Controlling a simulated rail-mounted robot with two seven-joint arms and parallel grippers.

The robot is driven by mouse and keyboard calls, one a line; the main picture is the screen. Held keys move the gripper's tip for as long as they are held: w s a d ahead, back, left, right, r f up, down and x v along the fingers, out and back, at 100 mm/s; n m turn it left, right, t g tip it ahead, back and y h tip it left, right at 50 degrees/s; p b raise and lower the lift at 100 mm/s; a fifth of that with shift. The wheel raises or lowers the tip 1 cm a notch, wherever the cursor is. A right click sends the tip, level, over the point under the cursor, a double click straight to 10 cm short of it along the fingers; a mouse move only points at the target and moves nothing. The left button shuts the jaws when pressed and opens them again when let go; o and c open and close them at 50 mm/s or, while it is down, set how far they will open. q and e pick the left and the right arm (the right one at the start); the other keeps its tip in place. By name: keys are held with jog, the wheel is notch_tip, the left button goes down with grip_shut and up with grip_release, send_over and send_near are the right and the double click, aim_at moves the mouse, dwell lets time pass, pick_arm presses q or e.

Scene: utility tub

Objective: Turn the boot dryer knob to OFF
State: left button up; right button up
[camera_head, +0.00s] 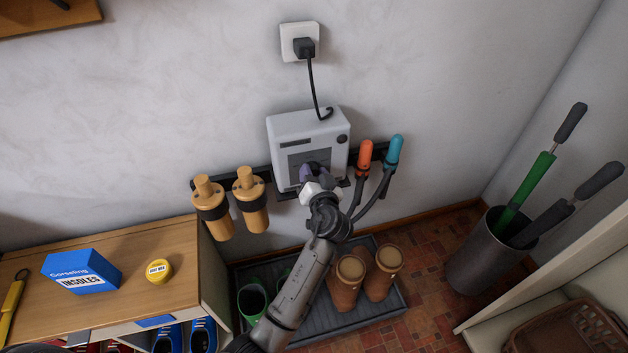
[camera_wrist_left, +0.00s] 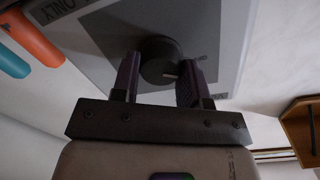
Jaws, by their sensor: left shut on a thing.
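The boot dryer (camera_head: 290,130) is a light grey box on the wall with a darker front panel. It also fills the top of the left wrist view (camera_wrist_left: 105,35). Its round dark knob (camera_wrist_left: 160,62) sits between the two fingers of my left gripper (camera_wrist_left: 158,82), which is shut on it. In the head view my left gripper (camera_head: 315,172) reaches the front of the dryer and hides the knob. A light pointer mark shows at the knob's edge in the wrist view, but I cannot read which setting it points to. My right gripper is not in view.
Orange (camera_head: 364,158) and teal (camera_head: 394,150) drying tubes stand right of the dryer. Tan boot forms (camera_head: 250,200) hang at left. Below are a bench (camera_head: 120,245), a tray (camera_head: 385,325) with brown boots (camera_head: 347,280), and an umbrella bin (camera_head: 480,265) at right.

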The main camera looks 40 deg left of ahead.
pick_arm(q)
jog(key=shift+n+b, duration=0.6)
jog(key=shift+n, duration=0.2)
jog(key=o, duration=0.9)
